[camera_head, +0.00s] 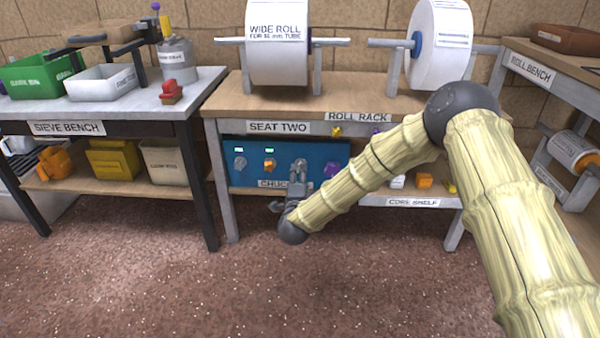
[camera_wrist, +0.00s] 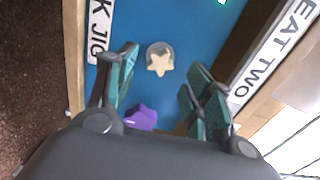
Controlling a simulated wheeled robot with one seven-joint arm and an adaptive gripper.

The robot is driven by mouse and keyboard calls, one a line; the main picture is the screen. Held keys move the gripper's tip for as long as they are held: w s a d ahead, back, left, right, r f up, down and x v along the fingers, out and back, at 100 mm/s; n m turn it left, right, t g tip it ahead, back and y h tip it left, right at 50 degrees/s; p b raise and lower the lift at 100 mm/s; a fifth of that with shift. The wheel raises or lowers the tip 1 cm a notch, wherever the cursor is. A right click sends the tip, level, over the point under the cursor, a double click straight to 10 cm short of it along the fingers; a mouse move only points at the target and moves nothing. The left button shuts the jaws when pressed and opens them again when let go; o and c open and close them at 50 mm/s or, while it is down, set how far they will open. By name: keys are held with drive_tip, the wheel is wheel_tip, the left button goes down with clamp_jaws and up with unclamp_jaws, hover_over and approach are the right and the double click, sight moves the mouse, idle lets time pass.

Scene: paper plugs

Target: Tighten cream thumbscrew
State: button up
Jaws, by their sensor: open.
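The cream thumbscrew (camera_wrist: 159,62) is a star-shaped knob on a round grey base, set on the blue panel (camera_wrist: 195,28). In the wrist view it sits just beyond and between the tips of my gripper (camera_wrist: 161,80). The fingers are open, one on each side, with nothing held; contact with the knob cannot be told. In the head view my gripper (camera_head: 299,172) is in front of the blue panel (camera_head: 340,150) under the bench, and the cream thumbscrew cannot be made out behind it.
A purple knob (camera_wrist: 140,118) lies close to my left finger; it also shows in the head view (camera_head: 331,168). Orange (camera_head: 269,164) and grey (camera_head: 240,163) knobs are left on the panel. The roll rack bench top (camera_head: 222,101) overhangs. The floor in front is clear.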

idle(0.3)
drive_tip(key=n+p, duration=0.4)
drive_tip(key=shift+a+r+n+p, duration=0.1)
drive_tip(key=shift+r+n+p, duration=0.2)
drive_tip(key=shift+n, duration=0.1)
drive_tip(key=shift+f+n+p, duration=0.15)
drive_tip(key=shift+n+p, duration=0.85)
drive_tip(key=shift+n, duration=0.8)
drive_tip(key=shift+f+n+p, duration=0.15)
drive_tip(key=shift+n+p, duration=0.8)
drive_tip(key=shift+n, duration=0.85)
drive_tip(key=shift+w, duration=0.2)
drive_tip(key=shift+w+b, duration=0.3)
drive_tip(key=shift+w, duration=1.55)
drive_tip(key=shift+c, duration=0.2)
